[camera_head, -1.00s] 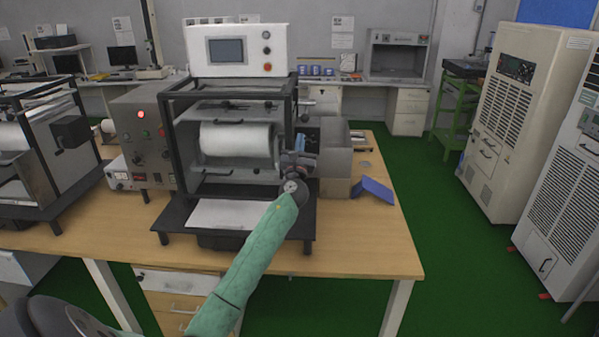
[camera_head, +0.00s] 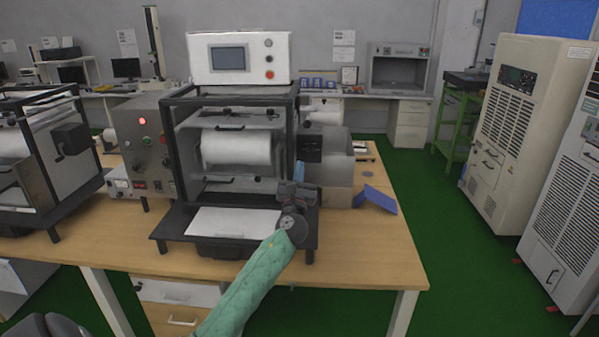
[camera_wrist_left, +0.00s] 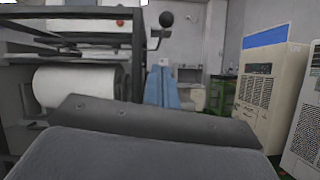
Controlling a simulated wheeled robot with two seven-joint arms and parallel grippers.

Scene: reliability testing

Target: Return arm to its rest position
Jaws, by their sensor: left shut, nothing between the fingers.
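My left arm comes in from the bottom in a green sleeve. My left gripper (camera_head: 299,172) is at the front right corner of the testing machine (camera_head: 235,110), above the wooden table. Its fingers are shut with nothing between them. In the left wrist view the blue-grey fingers (camera_wrist_left: 162,88) stand close together, pointing past the right side of the machine (camera_wrist_left: 75,27). The wrist's dark housing fills the bottom of that view. My right gripper shows in neither view.
The wooden table (camera_head: 385,245) carries the machine with its white roll, a grey control box (camera_head: 145,140) and a blue object (camera_head: 378,198). Another machine (camera_head: 40,160) stands at the left. White cabinets (camera_head: 520,125) stand at the right. Green floor (camera_head: 460,260) lies free between.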

